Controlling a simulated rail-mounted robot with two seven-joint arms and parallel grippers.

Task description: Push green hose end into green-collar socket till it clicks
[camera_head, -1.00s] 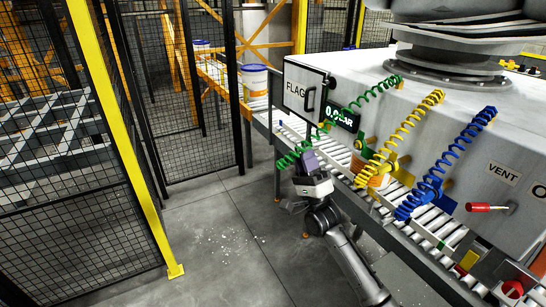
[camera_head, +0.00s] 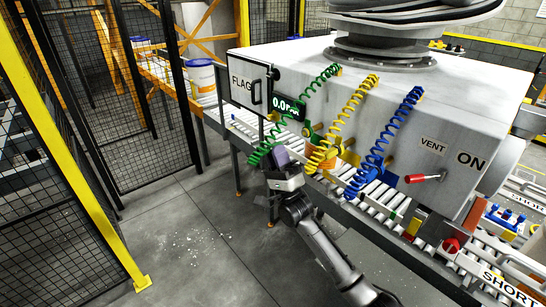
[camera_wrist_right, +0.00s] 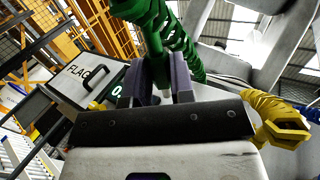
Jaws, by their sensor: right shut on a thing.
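The green coiled hose (camera_head: 300,111) hangs from the top edge of the grey machine housing and runs down left to my right gripper (camera_head: 277,156). In the right wrist view my right gripper (camera_wrist_right: 156,82) is shut on the green hose end (camera_wrist_right: 157,70), which stands between its two purple-grey fingers. The gripper is in front of the housing and conveyor, below the pressure display. I cannot make out the green-collar socket with certainty; a small green patch (camera_head: 307,128) shows beside the display. My left gripper is not in view.
A yellow coiled hose (camera_head: 346,118) and a blue coiled hose (camera_head: 396,125) hang to the right. A red-handled valve (camera_head: 422,178) sits by the VENT label. The roller conveyor (camera_head: 395,206) runs under the housing.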

